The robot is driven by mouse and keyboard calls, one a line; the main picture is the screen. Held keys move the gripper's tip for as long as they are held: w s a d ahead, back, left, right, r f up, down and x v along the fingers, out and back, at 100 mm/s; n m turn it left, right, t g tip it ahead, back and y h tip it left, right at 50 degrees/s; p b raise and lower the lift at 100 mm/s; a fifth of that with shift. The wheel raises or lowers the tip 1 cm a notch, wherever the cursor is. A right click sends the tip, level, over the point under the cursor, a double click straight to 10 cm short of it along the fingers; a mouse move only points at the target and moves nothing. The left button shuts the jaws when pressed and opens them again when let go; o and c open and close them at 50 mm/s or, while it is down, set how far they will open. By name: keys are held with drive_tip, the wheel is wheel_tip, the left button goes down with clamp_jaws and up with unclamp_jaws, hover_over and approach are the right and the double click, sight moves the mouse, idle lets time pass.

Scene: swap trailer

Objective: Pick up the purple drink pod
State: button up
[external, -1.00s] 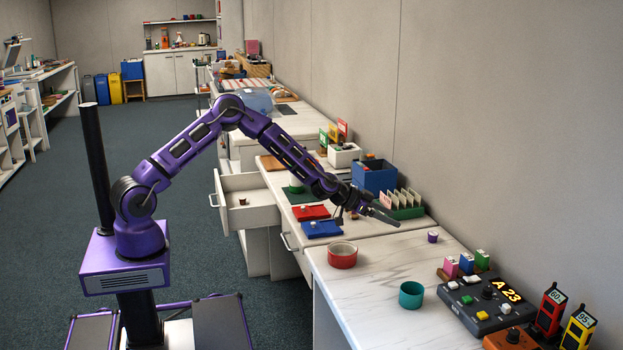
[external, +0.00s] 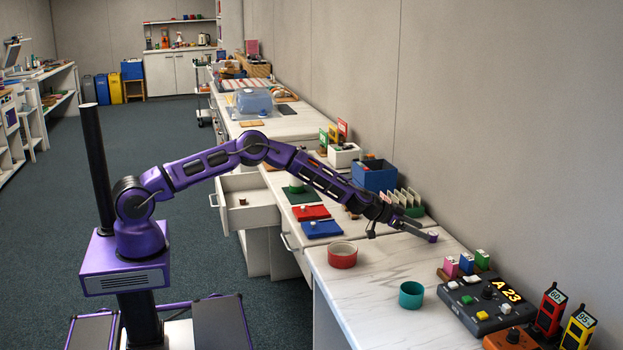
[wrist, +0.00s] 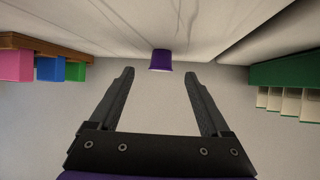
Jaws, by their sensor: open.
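The purple drink pod (external: 432,237) stands on the white counter (external: 390,262) near the wall. In the wrist view the pod (wrist: 161,60) shows at the top middle, ahead of the fingertips and roughly centred between them. My gripper (external: 424,234) is open, its fingers reaching low over the counter right beside the pod. In the wrist view my gripper (wrist: 160,78) has its two dark fingers spread wide with nothing between them. Whether a fingertip touches the pod cannot be told.
A red bowl (external: 342,255) and a teal cup (external: 411,295) stand toward the counter's front. Pink, blue and green blocks (external: 467,262) and a dark control box (external: 486,304) are to the right. A green rack with white cards (external: 402,204) stands behind my gripper.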

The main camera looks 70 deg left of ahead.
sight(432, 234)
drive_tip(key=shift+x, duration=1.8)
drive_tip(key=shift+w+r+p, duration=0.1)
drive_tip(key=shift+w+p, duration=0.25)
drive_tip(key=shift+w, duration=0.15)
drive_tip(key=shift+c, duration=0.2)
clamp_jaws()
